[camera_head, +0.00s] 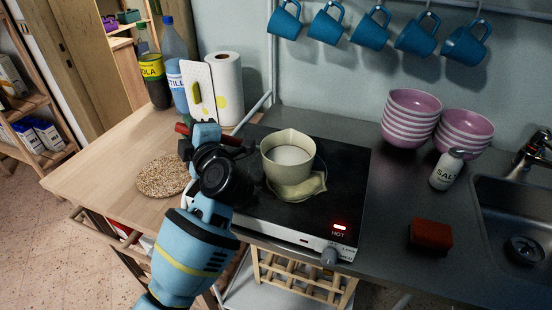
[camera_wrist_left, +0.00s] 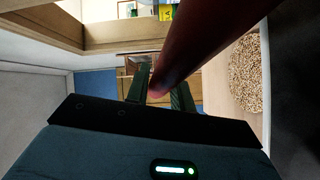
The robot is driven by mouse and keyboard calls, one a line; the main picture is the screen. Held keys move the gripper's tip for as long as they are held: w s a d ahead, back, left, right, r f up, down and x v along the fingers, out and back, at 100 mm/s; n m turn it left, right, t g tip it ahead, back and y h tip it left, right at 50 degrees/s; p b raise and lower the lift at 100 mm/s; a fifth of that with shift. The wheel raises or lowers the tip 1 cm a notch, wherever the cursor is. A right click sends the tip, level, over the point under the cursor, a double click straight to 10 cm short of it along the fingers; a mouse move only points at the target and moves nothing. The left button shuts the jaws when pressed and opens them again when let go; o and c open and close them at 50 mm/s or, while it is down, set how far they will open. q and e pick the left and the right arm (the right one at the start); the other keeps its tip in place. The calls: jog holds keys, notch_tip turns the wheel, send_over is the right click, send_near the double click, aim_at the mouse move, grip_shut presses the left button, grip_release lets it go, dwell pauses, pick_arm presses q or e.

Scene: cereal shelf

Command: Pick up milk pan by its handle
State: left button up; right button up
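The cream milk pan (camera_head: 287,160) stands on the black hob, with pale contents inside. In the left wrist view, the red-brown handle (camera_wrist_left: 205,40) slants down from the top right to the space between the two fingers (camera_wrist_left: 160,92). The fingers stand apart, and I see no clear grip on it. My right gripper is out of view.
The hob (camera_head: 345,180) shows a red HOT light. A round cork-like mat (camera_head: 162,176) lies on the wooden counter at left. Bowls (camera_head: 408,118), salt (camera_head: 446,170) and a sponge (camera_head: 430,236) are at right.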

pick_arm(q)
grip_shut()
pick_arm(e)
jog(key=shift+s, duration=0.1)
pick_arm(q)
jog(key=shift+r, duration=0.1)
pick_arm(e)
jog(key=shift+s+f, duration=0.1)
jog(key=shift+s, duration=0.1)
pick_arm(q)
jog(key=shift+r, duration=0.15)
